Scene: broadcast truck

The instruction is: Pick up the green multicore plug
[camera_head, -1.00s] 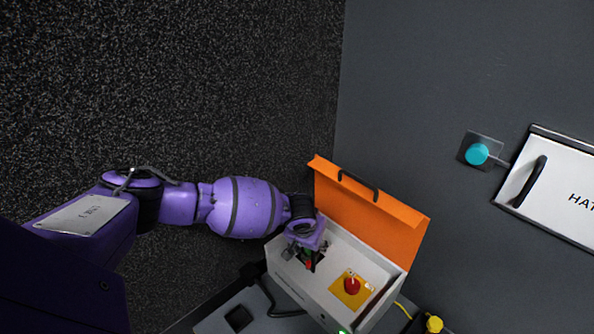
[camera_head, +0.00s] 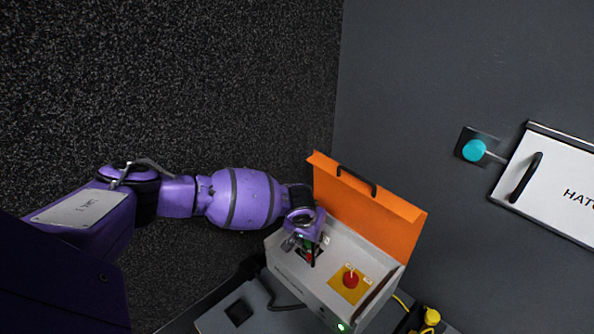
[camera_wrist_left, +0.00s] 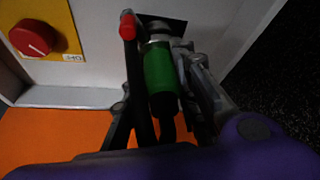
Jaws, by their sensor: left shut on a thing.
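The green multicore plug (camera_wrist_left: 160,72) shows in the left wrist view as a green cylinder with a metal collar at its top end and a black lower end. The collar end is close to a dark square on the white panel; I cannot tell whether it still sits in it. My left gripper (camera_head: 308,252) is shut on the plug, with one finger on each side of it. In the head view the plug is mostly hidden by the gripper, over the white box (camera_head: 304,285). My right gripper is not in view.
The box has an open orange lid (camera_head: 368,205) with a black handle. A red knob on a yellow plate (camera_head: 344,290) is beside the gripper. A wall with a white hatch (camera_head: 560,190) and a cyan knob (camera_head: 474,150) stands at the right. A yellow connector (camera_head: 431,317) lies at the lower right.

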